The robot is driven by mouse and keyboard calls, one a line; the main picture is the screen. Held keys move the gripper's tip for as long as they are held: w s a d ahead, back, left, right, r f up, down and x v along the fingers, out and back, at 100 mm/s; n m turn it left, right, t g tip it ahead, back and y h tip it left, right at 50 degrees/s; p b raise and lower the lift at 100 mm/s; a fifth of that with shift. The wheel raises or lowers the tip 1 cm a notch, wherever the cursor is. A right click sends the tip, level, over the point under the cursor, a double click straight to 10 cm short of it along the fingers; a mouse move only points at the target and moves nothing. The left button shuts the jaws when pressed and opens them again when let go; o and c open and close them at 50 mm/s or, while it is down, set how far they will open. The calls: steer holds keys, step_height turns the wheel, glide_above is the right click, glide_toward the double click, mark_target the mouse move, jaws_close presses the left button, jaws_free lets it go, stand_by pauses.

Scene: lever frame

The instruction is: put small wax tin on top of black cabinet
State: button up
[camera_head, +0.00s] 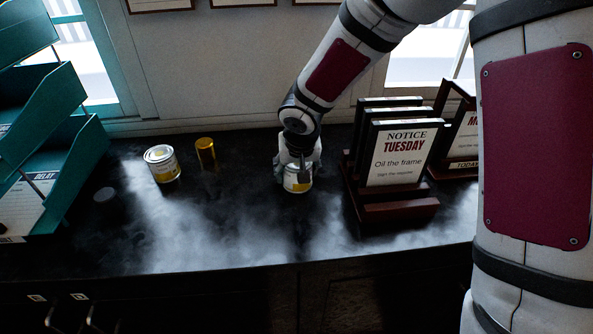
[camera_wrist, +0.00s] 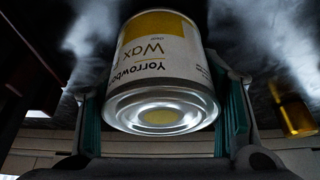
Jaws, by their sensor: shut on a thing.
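A small wax tin (camera_head: 297,184), white and yellow with a metal rim, is between the fingers of my gripper (camera_head: 297,176). In the wrist view the tin (camera_wrist: 158,62) reads "Wax", and its ringed metal end faces the camera. The gripper's teal-padded fingers (camera_wrist: 163,115) are shut on both sides of it. The black cabinet (camera_head: 225,240) has a dark, glossy top that runs under the tin. The tin is upright at or just above this top; I cannot tell if it touches.
A similar white and yellow tin (camera_head: 162,164) and a gold cylinder (camera_head: 206,152) stand to the left. A dark round object (camera_head: 105,196) is further left, by teal trays (camera_head: 75,150). A sign holder (camera_head: 395,170) stands close on the right. The front middle of the top is clear.

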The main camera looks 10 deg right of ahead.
steer(key=shift+f, duration=0.3)
steer(key=o, duration=1.4)
steer(key=shift+r, duration=0.1)
steer(key=shift+s+r, duration=0.1)
steer(key=shift+r, duration=0.2)
steer(key=p+v, duration=0.1)
steer(key=v, duration=1)
steer(key=shift+s+d+r, duration=0.1)
steer(key=shift+s+r, duration=0.1)
steer(key=shift+r, duration=0.05)
steer(key=shift+t, duration=0.6)
steer(key=s+d+r, duration=0.4)
steer(key=s, duration=0.4)
steer(key=s+d+r, duration=0.4)
steer(key=s, duration=0.4)
steer(key=s+d+r, duration=0.4)
steer(key=s, duration=0.5)
steer(key=shift+d+r, duration=0.3)
